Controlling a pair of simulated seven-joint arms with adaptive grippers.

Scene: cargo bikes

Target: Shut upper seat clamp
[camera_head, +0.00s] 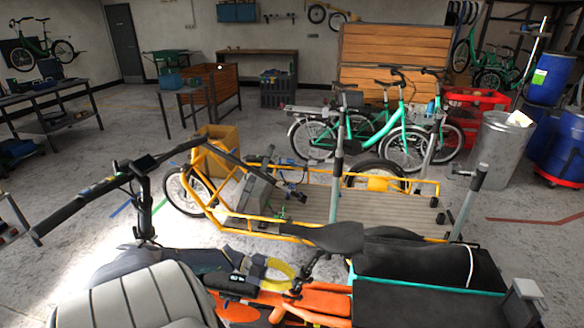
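An orange bike (320,300) stands closest to me, with a black saddle (335,237) at mid-picture. Its seat post runs down under the saddle to the frame. A small dark clamp area (294,290) shows there, but its lever is too small for me to tell if it is open or shut. What looks like my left gripper (258,266) is low in the picture, left of the seat post, among dark parts and a yellow loop (277,268). Its fingers are not clear. I cannot tell whether it touches anything. I do not make out my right gripper.
A grey padded seat (135,300) fills the lower left, below a black handlebar (85,198). A yellow cargo bike with a slatted deck (310,207) stands just behind. A metal bin (500,150) and blue barrels (550,78) are at the right. Open floor (70,165) lies left.

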